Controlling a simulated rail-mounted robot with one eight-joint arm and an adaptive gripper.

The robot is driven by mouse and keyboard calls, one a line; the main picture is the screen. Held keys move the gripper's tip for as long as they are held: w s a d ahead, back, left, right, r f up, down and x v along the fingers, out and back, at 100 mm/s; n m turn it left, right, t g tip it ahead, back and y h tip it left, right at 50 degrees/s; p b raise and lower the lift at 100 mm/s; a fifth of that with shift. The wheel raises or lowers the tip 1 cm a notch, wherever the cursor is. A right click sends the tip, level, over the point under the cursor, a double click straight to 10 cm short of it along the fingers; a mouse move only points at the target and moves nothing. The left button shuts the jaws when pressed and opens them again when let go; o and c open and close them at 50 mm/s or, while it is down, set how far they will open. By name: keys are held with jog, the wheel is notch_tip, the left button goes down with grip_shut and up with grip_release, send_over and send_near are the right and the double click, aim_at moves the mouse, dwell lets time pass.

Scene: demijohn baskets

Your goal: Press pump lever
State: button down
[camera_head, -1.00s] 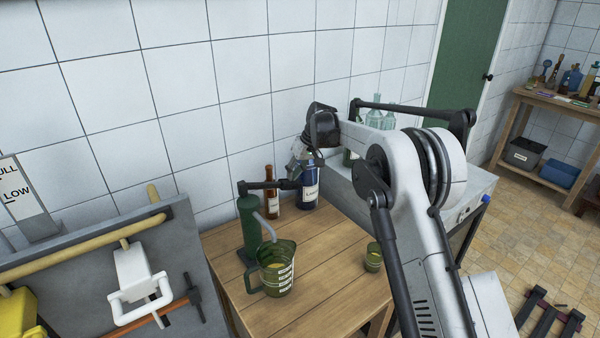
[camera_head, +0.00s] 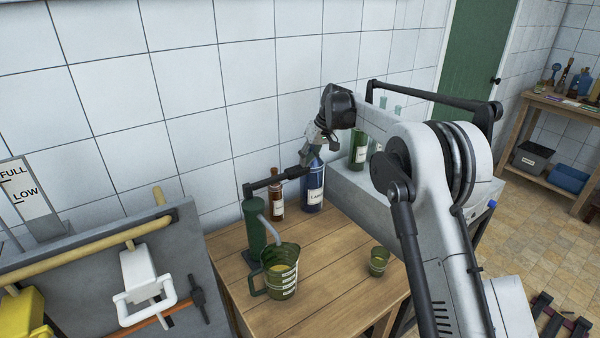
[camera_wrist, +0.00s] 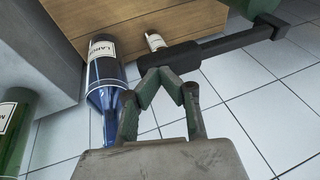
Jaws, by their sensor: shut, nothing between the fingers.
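The green hand pump (camera_head: 255,228) stands at the back left of the wooden table. Its black lever (camera_head: 277,180) reaches right from the pump top, its free end tilted slightly up. My gripper (camera_head: 307,163) is shut and empty, just above the lever's free end. In the wrist view my gripper's fingertips (camera_wrist: 165,74) meet close beside the lever's handle (camera_wrist: 170,54); I cannot tell whether they touch it. A green measuring jug (camera_head: 279,270) with yellowish liquid stands under the pump's spout (camera_head: 270,230).
A small green cup (camera_head: 378,262) is at the table's right. A green bottle (camera_head: 358,150) stands on the grey unit.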

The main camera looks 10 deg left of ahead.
jog(key=v, duration=0.6)
jog(key=shift+w+d+r, duration=0.2)
jog(key=shift+d, duration=0.05)
dwell(0.3)
jog(key=s+d+r+m+t+h+b, duration=0.1)
jog(key=s+d+r+m+t, duration=0.1)
jog(key=s+d+r, duration=0.7)
jog(key=s+d+r+m+t+h, duration=0.1)
jog(key=s+d+r+m+t, duration=0.3)
jog(key=s+d, duration=0.8)
jog(key=s+d+f+m, duration=0.1)
jog(key=s+d+f, duration=0.3)
jog(key=s, duration=0.6)
jog(key=s+d+f+h, duration=0.1)
jog(key=s+d+f, duration=0.2)
jog(key=s, duration=0.7)
jog(key=s+d+f+m+h+b, duration=0.1)
jog(key=s+d+f, duration=0.3)
jog(key=s, duration=0.6)
jog(key=shift+d+f+m+t, duration=0.3)
jog(key=shift+d+f+t, duration=0.1)
jog(key=shift+f, duration=0.3)
